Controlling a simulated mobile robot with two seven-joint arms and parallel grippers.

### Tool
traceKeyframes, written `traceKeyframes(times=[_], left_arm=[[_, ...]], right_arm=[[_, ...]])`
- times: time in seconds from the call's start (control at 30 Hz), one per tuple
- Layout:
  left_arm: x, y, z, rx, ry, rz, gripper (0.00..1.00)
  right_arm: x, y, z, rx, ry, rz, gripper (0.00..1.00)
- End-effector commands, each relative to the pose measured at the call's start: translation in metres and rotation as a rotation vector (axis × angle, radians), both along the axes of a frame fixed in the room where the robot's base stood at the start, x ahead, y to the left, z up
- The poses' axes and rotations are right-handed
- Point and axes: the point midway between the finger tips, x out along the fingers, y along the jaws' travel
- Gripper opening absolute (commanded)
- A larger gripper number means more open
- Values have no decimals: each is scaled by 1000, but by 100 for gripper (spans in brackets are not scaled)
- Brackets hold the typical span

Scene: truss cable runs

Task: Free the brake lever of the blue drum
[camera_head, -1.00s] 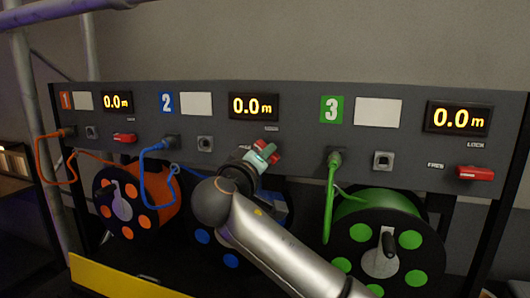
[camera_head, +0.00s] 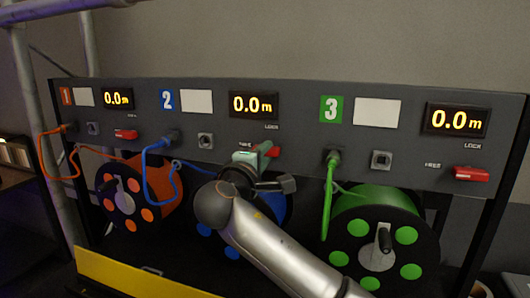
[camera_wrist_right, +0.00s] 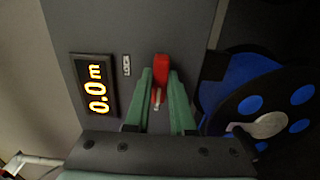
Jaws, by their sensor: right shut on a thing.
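The blue drum (camera_head: 272,208) stands below panel section 2, partly hidden behind my right arm; it also shows in the wrist view (camera_wrist_right: 262,97). Its red brake lever (camera_head: 274,152) sits on the panel above it. In the wrist view the red lever (camera_wrist_right: 162,68) lies between the two green fingers of my right gripper (camera_wrist_right: 161,84), which is shut on it. The lever's red end points to the side of the LOCK label (camera_head: 271,127). In the head view my right gripper (camera_head: 258,154) hides part of the lever. My left gripper is out of view.
The blue cable (camera_head: 150,172) hangs left of my right gripper. The orange drum (camera_head: 150,195) and green drum (camera_head: 385,235) stand on either side, with red levers (camera_head: 126,134) and (camera_head: 470,174) above them. A yellow bar (camera_head: 140,275) runs along the front.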

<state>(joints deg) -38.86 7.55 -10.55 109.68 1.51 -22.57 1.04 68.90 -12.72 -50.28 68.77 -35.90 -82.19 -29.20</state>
Motion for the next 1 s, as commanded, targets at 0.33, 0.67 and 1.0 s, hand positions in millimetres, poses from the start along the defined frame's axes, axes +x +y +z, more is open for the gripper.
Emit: traceKeyframes(times=[0.33,0.67,1.0], left_arm=[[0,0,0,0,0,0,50],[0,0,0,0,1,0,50],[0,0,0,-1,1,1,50]], right_arm=[[0,0,0,-21,5,1,0],[0,0,0,-19,5,1,39],[0,0,0,-17,5,0,52]])
